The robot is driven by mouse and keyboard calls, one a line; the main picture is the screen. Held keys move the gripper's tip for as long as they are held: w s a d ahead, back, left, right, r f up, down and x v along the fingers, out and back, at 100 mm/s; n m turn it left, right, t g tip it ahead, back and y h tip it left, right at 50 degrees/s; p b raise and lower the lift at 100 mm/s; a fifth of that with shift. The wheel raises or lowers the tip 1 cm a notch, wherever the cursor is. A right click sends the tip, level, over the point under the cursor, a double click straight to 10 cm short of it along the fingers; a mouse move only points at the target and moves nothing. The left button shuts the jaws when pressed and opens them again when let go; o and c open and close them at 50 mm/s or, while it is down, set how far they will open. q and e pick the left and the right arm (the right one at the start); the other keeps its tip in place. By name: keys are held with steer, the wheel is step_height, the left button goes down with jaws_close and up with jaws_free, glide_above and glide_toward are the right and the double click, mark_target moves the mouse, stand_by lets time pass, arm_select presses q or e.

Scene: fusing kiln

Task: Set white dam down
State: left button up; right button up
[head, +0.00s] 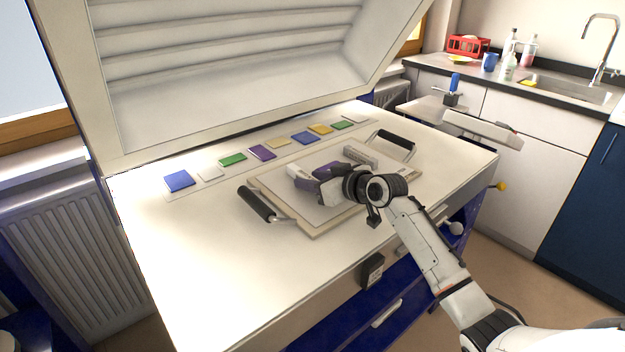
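My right gripper (305,181) reaches in from the lower right, low over the board (330,214) on the kiln bed. Pale parts at its tip overlap, and I cannot tell whether they are only its fingers or include a white dam held between them. A purple piece (327,170) lies on the board just behind the gripper, partly hidden by it. A pale grey-white bar (360,155), possibly a dam, lies on the board's far side, behind the wrist and apart from the fingertips. My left gripper is not in view.
The board has black handles at its left (257,204) and right (397,143) ends. A strip with several coloured glass squares, including a blue one (179,181), lies behind it. The raised kiln lid (240,75) stands at the back. The bed's front left is clear.

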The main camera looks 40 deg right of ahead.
steer(key=shift+r, duration=0.3)
steer(key=p+v, duration=0.1)
steer(key=v, duration=1.1)
steer(key=shift+f, duration=0.15)
